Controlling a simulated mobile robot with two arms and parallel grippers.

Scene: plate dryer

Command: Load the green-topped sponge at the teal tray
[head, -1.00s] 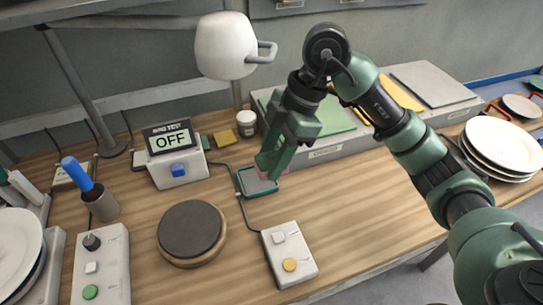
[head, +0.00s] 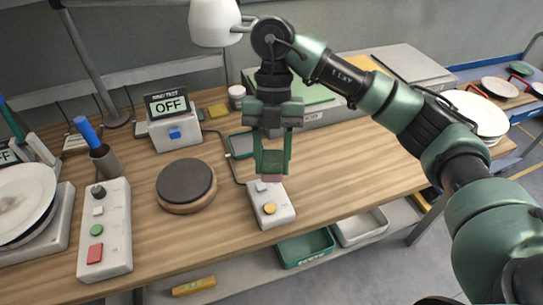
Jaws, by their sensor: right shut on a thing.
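My right gripper (head: 271,170) points down over the table and is shut on a small sponge (head: 271,161) with a dull green face and a pinkish lower edge. The fingers hide part of it. The sponge is in front of the white two-button box (head: 270,212) in the picture; its height above the box is hard to tell. A teal tray (head: 306,250) with pale lettering on its front is below the table's front edge, on a lower shelf. A small teal-rimmed grey pad (head: 234,147) lies on the table behind the gripper, partly covered. My left gripper is out of view.
A round dark plate on a wooden base (head: 186,183) and a white button panel (head: 104,232) stand to the left. A white bin (head: 362,228) is beside the teal tray. Stacked plates (head: 478,112) are at right. The right middle tabletop is clear.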

